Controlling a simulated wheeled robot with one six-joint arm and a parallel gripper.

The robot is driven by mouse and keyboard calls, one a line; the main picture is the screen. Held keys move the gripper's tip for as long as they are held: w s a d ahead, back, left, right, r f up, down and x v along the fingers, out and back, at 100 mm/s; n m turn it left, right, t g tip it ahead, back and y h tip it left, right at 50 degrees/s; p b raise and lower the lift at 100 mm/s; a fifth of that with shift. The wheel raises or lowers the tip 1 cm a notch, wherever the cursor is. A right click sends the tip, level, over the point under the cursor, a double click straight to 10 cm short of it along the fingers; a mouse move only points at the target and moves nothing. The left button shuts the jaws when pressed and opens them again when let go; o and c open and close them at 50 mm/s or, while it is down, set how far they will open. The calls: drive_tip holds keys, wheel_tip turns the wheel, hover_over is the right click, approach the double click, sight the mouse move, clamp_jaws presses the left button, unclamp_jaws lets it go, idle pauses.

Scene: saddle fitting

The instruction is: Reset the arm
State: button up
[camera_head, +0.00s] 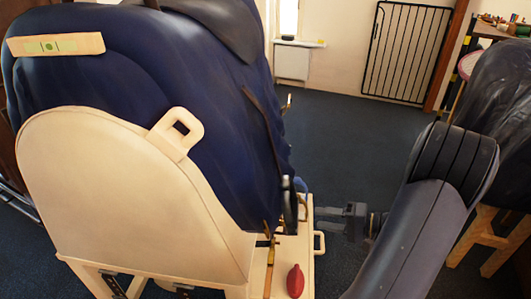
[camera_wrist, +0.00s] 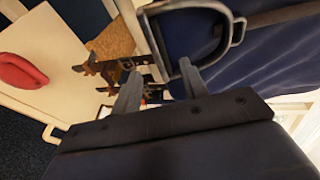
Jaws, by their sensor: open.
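My gripper (camera_head: 322,222) is at the lower right of the body view, beside the low shelf of the saddle stand, its fingers toward the stand. In the wrist view its two fingers (camera_wrist: 160,90) are apart, with nothing clearly held. Dark straps with brass-coloured buckles (camera_wrist: 128,65) lie beyond the fingertips. A metal stirrup-like loop (camera_wrist: 238,28) passes close to the right finger; I cannot tell whether they touch. My arm rises from the lower right of the body view.
A navy-covered form (camera_head: 200,90) stands behind a cream stand panel (camera_head: 130,200). A level-like bar (camera_head: 60,44) lies on top. A red bulb (camera_head: 295,281) is on the shelf; it also shows in the wrist view (camera_wrist: 20,70). Open floor (camera_head: 345,130) lies behind. A wooden stool (camera_head: 488,235) stands right.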

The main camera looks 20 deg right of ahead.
drive_tip(key=b+x, duration=0.1)
drive_tip(key=x, duration=0.9)
drive_tip(key=shift+a+r+p, duration=0.15)
drive_tip(key=shift+r+p, duration=0.3)
drive_tip(key=shift+r, duration=0.1)
drive_tip(key=shift+w, duration=0.1)
